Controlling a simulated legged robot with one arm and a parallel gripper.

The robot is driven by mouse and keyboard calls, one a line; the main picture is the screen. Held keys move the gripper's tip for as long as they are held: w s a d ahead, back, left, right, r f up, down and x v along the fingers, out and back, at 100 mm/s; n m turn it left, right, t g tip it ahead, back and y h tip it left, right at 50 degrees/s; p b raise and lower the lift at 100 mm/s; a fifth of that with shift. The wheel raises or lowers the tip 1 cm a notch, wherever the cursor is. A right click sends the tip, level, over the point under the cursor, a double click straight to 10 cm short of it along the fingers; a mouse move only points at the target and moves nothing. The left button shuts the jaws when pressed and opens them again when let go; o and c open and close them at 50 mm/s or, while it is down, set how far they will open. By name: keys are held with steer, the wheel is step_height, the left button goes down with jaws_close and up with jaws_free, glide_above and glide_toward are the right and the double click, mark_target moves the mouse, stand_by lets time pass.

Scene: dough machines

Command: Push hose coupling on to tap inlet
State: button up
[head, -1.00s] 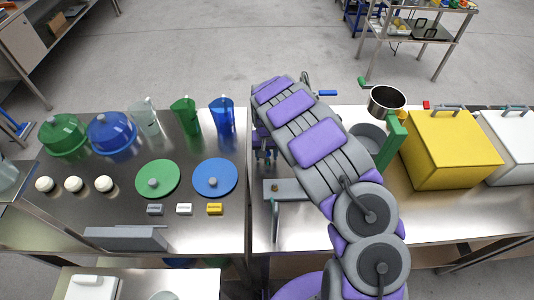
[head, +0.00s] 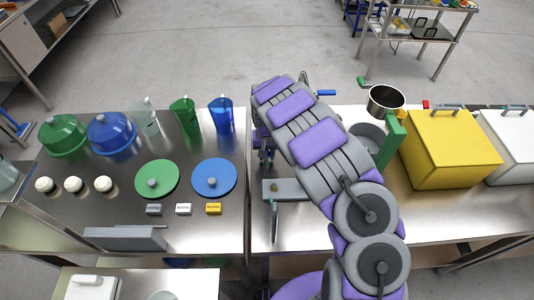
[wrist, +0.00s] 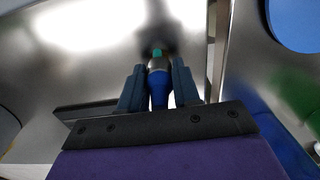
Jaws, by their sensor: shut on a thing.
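In the wrist view my gripper (wrist: 158,76) has its two dark fingers closed on the sides of the hose coupling (wrist: 159,90), which has a blue body and a grey collar. A small green piece (wrist: 157,53) shows straight ahead of the collar. I cannot tell whether it is the coupling's nose or the tap inlet, nor whether the coupling is seated. A dark shape lies just beyond it. In the head view my arm hides the fingertips and the coupling. A blue lever (head: 327,93) shows beyond the arm and a green lever (head: 363,82) near the pot, possibly tap handles.
A grey metal bracket (head: 287,190) stands on the bench left of my arm. A steel pot (head: 385,101), a green upright (head: 392,142) and a yellow box (head: 452,150) are to the right.

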steer(key=shift+a+r, duration=0.2)
jaws_close()
steer(key=shift+r, duration=0.25)
steer(key=shift+r+p, duration=0.55)
steer(key=shift+r, duration=0.45)
steer(key=shift+r+p, duration=1.1)
steer(key=shift+r, duration=2.05)
steer(key=shift+s, duration=0.1)
steer(key=shift+s+d+b, duration=0.2)
steer(key=shift+s+d, duration=0.2)
steer(key=shift+s, duration=1.75)
steer(key=shift+s+d+b, duration=0.15)
steer(key=shift+s+d, duration=0.25)
steer(key=shift+s, duration=1.8)
steer(key=shift+s+d+b, duration=0.2)
steer(key=shift+s+d, duration=0.2)
steer(key=shift+s, duration=1.75)
steer(key=shift+w+f+b, duration=0.1)
steer(key=shift+f+b, duration=0.35)
steer(key=shift+f, duration=1.7)
